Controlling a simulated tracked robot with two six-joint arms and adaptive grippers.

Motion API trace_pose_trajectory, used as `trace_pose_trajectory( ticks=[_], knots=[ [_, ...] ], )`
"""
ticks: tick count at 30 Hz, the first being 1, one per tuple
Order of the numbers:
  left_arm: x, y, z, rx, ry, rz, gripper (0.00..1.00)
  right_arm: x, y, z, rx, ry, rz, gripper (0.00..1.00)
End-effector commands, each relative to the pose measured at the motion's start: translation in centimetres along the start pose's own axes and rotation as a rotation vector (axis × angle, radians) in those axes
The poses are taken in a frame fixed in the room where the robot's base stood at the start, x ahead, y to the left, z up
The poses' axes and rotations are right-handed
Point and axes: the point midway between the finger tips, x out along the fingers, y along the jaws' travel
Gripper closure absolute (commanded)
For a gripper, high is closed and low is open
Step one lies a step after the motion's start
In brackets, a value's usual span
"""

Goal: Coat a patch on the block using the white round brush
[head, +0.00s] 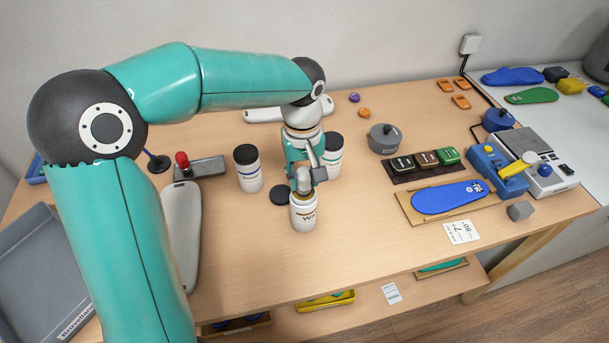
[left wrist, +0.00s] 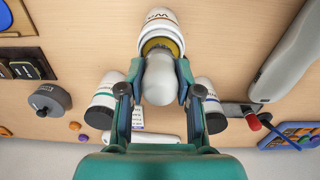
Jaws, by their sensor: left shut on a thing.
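My left gripper (head: 306,176) is shut on the white round brush, whose pale rounded end (left wrist: 158,80) shows between the fingers in the left wrist view. The brush is at the mouth of an open white jar (head: 304,214), labelled with a word starting "Wa". The jar's yellow-brown inside (left wrist: 163,46) shows just past the brush. The brush's tip is hidden, so I cannot tell how deep it is. A small grey block (head: 520,211) lies at the right front of the table, beside the board with a blue insole (head: 450,197). My right gripper is not in view.
A black lid (head: 281,195) lies left of the open jar. Two black-lidded jars (head: 248,170) (head: 333,158) stand close behind. A grey pot (head: 384,139), a dark tray (head: 404,176) and a white label card (head: 461,231) are to the right. The front middle of the table is clear.

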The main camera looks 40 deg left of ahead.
Motion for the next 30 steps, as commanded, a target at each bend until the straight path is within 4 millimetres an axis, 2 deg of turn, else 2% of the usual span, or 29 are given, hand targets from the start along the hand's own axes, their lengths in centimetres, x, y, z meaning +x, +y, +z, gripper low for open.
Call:
trace_pose_trajectory(
  ticks=[30],
  knots=[
    [1.0,-0.1,0.0,-0.001,0.000,0.000,1.00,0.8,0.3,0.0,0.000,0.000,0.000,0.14]
  ],
)
